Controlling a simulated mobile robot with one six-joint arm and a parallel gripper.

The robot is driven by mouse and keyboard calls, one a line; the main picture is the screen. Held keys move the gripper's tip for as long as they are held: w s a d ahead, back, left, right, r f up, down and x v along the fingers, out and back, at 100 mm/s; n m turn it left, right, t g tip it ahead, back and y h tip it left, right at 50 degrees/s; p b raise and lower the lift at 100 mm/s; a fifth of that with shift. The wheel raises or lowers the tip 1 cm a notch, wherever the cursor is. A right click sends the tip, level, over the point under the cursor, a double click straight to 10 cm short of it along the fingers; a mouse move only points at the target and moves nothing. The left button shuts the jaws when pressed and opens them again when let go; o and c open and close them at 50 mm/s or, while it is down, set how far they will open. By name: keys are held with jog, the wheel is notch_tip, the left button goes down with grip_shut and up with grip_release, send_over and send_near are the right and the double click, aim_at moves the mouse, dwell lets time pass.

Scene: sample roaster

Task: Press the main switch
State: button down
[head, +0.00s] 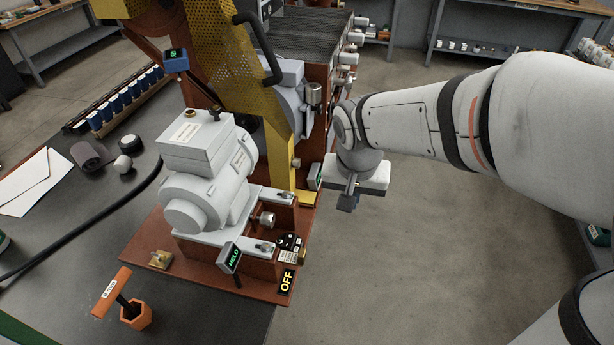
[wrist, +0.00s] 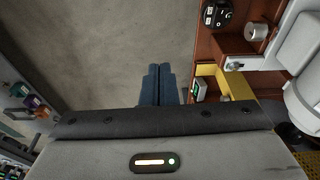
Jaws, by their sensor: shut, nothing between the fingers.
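The main switch (head: 290,242) is a small black switch block at the front right corner of the red-brown machine base, with a pale label and a black "OFF" plate (head: 286,282) in yellow letters. It also shows at the top right of the wrist view (wrist: 217,14). My gripper (head: 347,204) is off the right side of the machine, up and to the right of the switch in the head view, over bare floor. In the wrist view my gripper (wrist: 157,72) shows its dark blue fingers together and empty, apart from the switch.
A grey motor (head: 205,185) is mounted on the base beside the switch. A green-lit "HELD" display (head: 230,258) stands just left of it. A yellow guard (head: 240,70) rises behind. An orange T-handled tool (head: 135,312) stands front left. Floor to the right is clear.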

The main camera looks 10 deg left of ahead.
jog(key=b, duration=0.2)
send_over(287, 245)
jog(key=s, duration=0.2)
notch_tip(287, 245, down, 8)
jog(key=shift+w+a, duration=0.1)
jog(key=f, duration=0.4)
jog(key=w+f+b, duration=0.1)
jog(key=f, duration=0.8)
jog(key=shift+w, duration=0.15)
jog(key=shift+f, duration=0.4)
